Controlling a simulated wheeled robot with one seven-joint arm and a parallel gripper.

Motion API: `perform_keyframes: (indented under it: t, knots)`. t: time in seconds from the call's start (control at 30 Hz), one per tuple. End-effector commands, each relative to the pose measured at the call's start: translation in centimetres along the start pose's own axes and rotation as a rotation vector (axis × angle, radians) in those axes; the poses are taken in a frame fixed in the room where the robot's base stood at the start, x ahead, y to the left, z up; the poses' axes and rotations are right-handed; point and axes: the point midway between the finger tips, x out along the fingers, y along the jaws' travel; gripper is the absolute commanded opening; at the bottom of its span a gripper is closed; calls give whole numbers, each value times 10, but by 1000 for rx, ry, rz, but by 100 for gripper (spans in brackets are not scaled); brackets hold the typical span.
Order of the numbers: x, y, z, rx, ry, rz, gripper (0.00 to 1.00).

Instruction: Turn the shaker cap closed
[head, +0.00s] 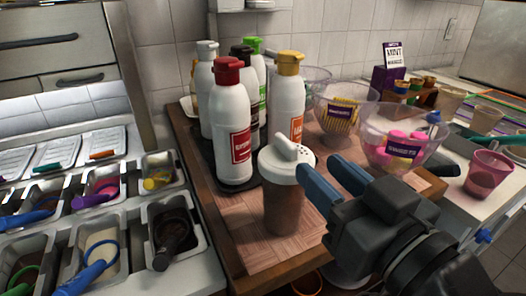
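The shaker (283,207) stands upright near the front of the wooden board, with a see-through brown body. Its white cap (276,168) has a raised ridge or flap on top and small dark holes at its right side. My gripper (320,170) is just right of the shaker, its two blue fingers spread apart with nothing visible between them. The nearer fingertip lies close to the cap's right edge; I cannot tell whether it touches. The fingers point up and left in the picture, and the shaker's right side is partly behind the nearer one.
Several sauce bottles, including a red-capped one (231,130) and a yellow-capped one (287,100), stand close behind the shaker. Glass bowls of toppings (375,140) are behind my gripper. Topping bins (176,222) fill the left counter. Bare board (247,240) lies left of the shaker.

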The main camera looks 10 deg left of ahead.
Motion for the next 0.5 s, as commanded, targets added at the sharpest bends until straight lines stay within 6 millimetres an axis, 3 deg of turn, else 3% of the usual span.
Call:
perform_keyframes:
  t: [0.27, 0.5]
  knots:
    - [18, -5, -10, -23, 3, -28, 38]
    - [55, -6, -10, -22, 3, -28, 38]
